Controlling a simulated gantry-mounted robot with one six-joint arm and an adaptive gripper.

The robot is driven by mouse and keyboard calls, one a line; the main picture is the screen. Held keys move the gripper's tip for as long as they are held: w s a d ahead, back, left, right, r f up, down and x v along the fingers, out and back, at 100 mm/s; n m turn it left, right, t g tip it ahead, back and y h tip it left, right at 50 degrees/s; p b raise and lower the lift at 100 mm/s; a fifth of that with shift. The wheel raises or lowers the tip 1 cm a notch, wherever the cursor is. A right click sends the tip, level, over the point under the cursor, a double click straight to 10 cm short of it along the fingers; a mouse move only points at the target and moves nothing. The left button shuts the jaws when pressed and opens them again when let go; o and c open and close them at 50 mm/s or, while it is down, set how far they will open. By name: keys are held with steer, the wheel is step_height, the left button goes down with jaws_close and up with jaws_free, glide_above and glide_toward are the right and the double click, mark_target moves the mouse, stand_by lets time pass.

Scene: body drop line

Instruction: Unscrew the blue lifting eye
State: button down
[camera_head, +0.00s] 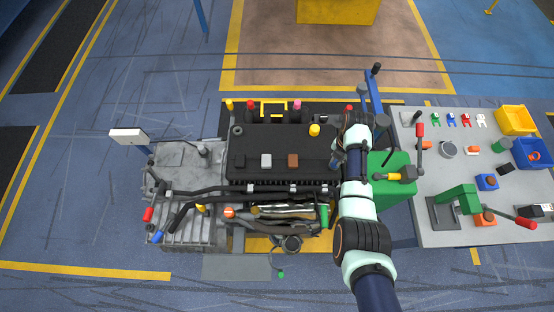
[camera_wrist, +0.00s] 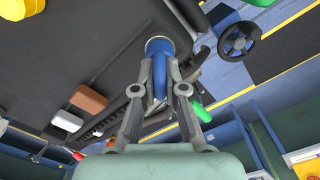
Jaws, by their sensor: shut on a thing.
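The blue lifting eye (camera_wrist: 159,86) shows in the wrist view between the two fingers of my gripper (camera_wrist: 160,70). The fingers are shut on it from both sides. A round blue and pale top (camera_wrist: 158,45) shows just past the fingertips, against the dark engine cover (camera_wrist: 100,45). I cannot tell how far the thread is engaged. In the head view my gripper (camera_head: 337,158) is at the right end of the black engine cover (camera_head: 250,145), and my arm hides most of the spot.
A grey and a brown block (camera_head: 293,160) sit on the cover. A yellow cap (camera_head: 314,130) is at its upper right. A green box (camera_head: 392,170) stands right of my arm, before a grey bench (camera_head: 460,160) with tools and bins. Hoses run along the cover's front.

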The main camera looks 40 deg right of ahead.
steer(key=c, duration=1.2)
jaws_free()
steer(key=shift+f, duration=0.3)
steer(key=shift+o, duration=0.2)
steer(key=shift+d+r, duration=0.1)
step_height(320, 180, up, 12)
steer(key=shift+r, duration=0.1)
